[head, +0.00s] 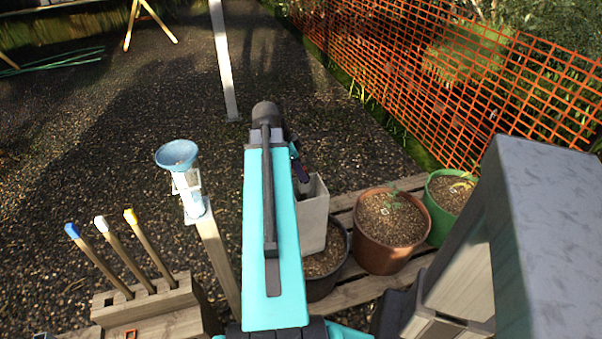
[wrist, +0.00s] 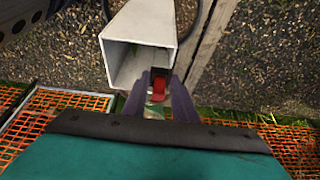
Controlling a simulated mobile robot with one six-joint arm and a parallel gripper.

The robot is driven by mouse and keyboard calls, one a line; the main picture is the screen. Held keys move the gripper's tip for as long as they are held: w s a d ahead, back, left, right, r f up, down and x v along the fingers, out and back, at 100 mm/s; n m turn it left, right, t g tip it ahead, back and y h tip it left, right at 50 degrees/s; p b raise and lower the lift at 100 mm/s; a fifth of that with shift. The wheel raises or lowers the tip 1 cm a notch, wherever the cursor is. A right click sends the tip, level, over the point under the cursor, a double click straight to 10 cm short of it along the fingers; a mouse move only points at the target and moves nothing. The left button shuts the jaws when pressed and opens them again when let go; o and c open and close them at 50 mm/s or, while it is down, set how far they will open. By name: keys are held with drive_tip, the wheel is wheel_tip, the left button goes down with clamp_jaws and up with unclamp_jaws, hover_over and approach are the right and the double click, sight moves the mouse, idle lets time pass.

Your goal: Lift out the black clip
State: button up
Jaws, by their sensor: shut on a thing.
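A pale grey square tube (head: 314,222) stands upright with its open end up, partly hidden behind my arm in the head view. Its open mouth (wrist: 116,57) fills the upper middle of the wrist view. My gripper (wrist: 158,84) is at the tube's near rim, its two dark fingers either side of a small black clip (wrist: 160,72). A red part shows on the clip's near side. The gripper is shut on the clip. In the head view my gripper (head: 300,172) shows just above the tube's mouth, and the clip cannot be made out there.
A black pot (head: 322,284), a terracotta pot (head: 384,258) and a green pot (head: 437,222) stand on a slatted wooden pallet. A post with a blue funnel (head: 177,154) and a wooden block (head: 150,300) with several sticks are left. Orange mesh fence (head: 400,75) runs behind.

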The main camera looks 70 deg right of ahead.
wheel_tip(320, 180, up, 10)
idle(0.7)
drive_tip(key=shift+s, duration=0.1)
idle(0.6)
